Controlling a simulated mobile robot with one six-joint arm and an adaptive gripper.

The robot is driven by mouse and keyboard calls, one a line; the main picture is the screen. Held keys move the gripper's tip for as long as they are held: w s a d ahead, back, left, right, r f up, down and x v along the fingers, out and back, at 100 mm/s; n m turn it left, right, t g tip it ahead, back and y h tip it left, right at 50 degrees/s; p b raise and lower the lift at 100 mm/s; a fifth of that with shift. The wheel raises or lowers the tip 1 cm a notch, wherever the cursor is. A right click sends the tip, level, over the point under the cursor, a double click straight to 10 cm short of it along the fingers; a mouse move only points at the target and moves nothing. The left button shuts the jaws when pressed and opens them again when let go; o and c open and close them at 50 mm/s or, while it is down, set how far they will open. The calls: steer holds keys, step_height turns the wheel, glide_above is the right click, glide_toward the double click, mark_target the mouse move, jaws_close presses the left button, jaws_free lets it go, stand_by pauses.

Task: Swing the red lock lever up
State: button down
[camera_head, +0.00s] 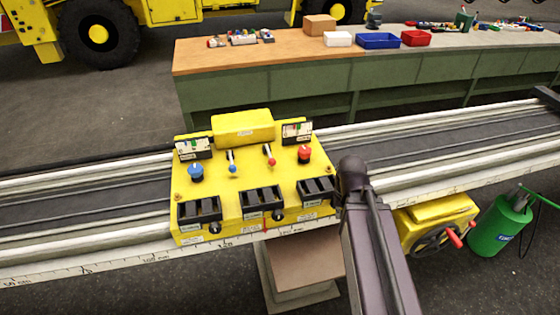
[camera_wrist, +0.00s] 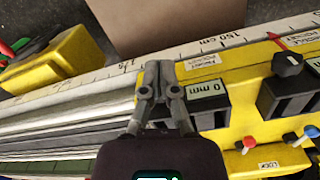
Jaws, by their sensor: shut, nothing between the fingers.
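The yellow carriage (camera_head: 240,214) sits across the pale rail. Its red-tipped lever (camera_head: 270,157) stands on the top right of centre, its tip towards the front. In the wrist view the red tip (camera_wrist: 248,142) is at lower right, near a LOCK label (camera_wrist: 268,166). A blue-tipped lever (camera_head: 232,163) stands beside it; it also shows in the wrist view (camera_wrist: 310,131). My gripper (camera_wrist: 160,68) is shut and empty, over the ruler edge beside the 0 mm block (camera_wrist: 204,99), apart from the red lever. In the head view my arm hides its fingertips.
A red button (camera_head: 304,153) and a blue knob (camera_head: 196,172) flank the levers. Black blocks (camera_head: 262,200) line the carriage's front. A yellow crank unit (camera_head: 435,215) and a green canister (camera_head: 500,225) are at right. A workbench (camera_head: 270,52) stands behind the rail.

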mark_target(278, 167)
steer(key=shift+d, duration=0.2)
steer(key=w+a+m+y, duration=0.1)
steer(key=w+a+m, duration=0.1)
steer(key=w, duration=0.3)
steer(key=w+a+m+y, duration=0.1)
steer(key=w+a+m, duration=0.1)
steer(key=w, duration=0.3)
steer(key=w+a+m+y, duration=0.1)
steer(key=w+a+m, duration=0.2)
steer(key=w, duration=0.2)
steer(key=shift+w+r, duration=0.3)
steer(key=shift+r, duration=0.1)
steer(key=w+a+r+m+y, duration=0.1)
steer(key=w+a+m, duration=0.2)
steer(key=w, duration=0.3)
steer(key=w+a+r+m+y, duration=0.1)
steer(key=w+a+m+y, duration=0.1)
steer(key=w+a+m, duration=0.2)
steer(key=shift+w+a+y, duration=0.15)
steer(key=shift+w+y, duration=0.15)
steer(key=shift+w, duration=0.7)
steer(key=shift+b+x, duration=4.2)
steer(key=shift+x, duration=0.7)
